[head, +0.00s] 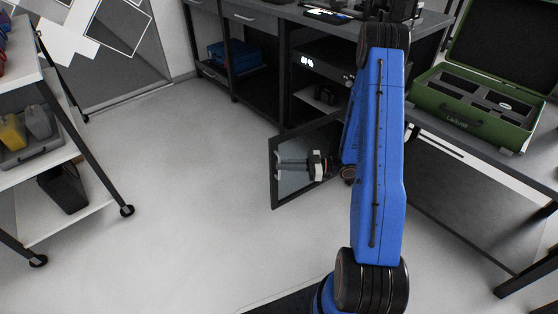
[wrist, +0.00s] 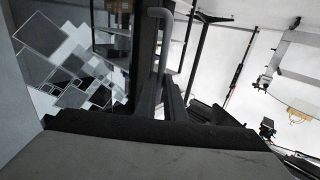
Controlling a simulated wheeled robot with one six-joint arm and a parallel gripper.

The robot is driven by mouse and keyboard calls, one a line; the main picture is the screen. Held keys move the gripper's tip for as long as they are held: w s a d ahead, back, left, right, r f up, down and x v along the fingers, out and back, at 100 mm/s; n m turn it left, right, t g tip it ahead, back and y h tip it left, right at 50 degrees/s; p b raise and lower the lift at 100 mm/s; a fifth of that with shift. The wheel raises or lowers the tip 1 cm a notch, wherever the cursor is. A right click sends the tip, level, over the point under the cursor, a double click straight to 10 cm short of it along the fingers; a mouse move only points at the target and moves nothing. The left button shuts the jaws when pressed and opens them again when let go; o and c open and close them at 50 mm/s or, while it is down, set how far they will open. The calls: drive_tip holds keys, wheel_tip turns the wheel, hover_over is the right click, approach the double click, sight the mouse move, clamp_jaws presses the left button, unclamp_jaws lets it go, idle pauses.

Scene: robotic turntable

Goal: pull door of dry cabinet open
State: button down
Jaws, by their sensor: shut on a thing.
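The dry cabinet (head: 318,64) is a black box with a lit display, under the desk. Its door (head: 290,188), a dark-framed glass panel, stands swung well out from the cabinet into the room. My gripper (head: 280,166) is at the door's outer edge, far from the cabinet front. In the wrist view, the fingers (wrist: 162,98) are shut on the door's grey bent handle (wrist: 160,40). The exact contact is partly hidden by the gripper body. My blue arm covers the hinge side of the door and part of the cabinet.
A workbench with an open green case (head: 470,108) stands at the right. A shelf cart (head: 95,178) with bins is at the left. A blue case (head: 235,54) sits under the desk. The floor left of the door is clear.

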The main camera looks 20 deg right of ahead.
drive_tip(key=shift+s+d, duration=0.15)
drive_tip(key=shift+s, duration=0.15)
drive_tip(key=c, duration=1.8)
unclamp_jaws()
drive_tip(key=shift+c, duration=0.2)
drive_tip(key=v, duration=1.7)
drive_tip(key=shift+d, duration=0.25)
drive_tip(key=shift+f, duration=0.1)
